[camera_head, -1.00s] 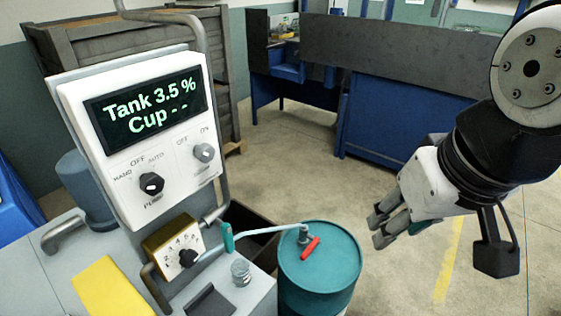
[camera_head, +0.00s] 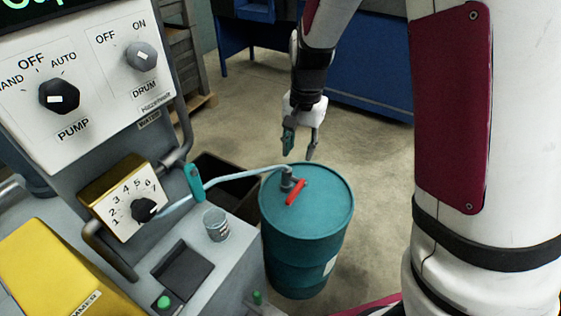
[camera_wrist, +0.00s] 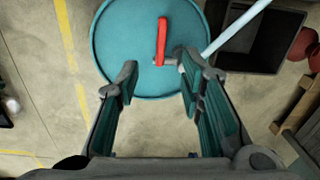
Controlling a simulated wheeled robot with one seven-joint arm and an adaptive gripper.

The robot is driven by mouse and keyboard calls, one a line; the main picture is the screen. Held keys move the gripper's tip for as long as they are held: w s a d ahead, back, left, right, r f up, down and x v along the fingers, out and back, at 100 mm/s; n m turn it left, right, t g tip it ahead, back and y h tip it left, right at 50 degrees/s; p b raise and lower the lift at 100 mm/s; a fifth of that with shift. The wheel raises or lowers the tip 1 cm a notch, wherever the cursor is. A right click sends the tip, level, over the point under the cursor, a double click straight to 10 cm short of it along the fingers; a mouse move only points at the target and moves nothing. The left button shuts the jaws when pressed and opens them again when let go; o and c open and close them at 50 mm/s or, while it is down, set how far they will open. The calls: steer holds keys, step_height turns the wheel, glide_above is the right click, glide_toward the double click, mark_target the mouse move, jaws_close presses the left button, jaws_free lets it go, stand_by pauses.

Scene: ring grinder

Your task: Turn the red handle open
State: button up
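The red handle (camera_head: 296,193) sits on the valve fitting on top of the teal drum (camera_head: 306,252). It also shows in the wrist view (camera_wrist: 161,41), upright in the picture over the drum lid. My gripper (camera_head: 299,152) hangs just behind the drum in the head view, fingers pointing down, apart from the handle. In the wrist view my gripper (camera_wrist: 158,85) has its two teal-padded fingers spread wide, with nothing between them. The handle lies beyond the fingertips, between their lines.
A small clear cup (camera_head: 216,224) stands on the grey machine. A dark bin (camera_wrist: 259,38) stands beside the drum. Open floor lies behind the drum.

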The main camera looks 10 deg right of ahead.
steer(key=b, duration=0.1)
glide_above(294, 191)
step_height(294, 191, down, 5)
steer(key=shift+m, duration=0.4)
step_height(294, 191, down, 14)
steer(key=b, duration=0.3)
jaws_close()
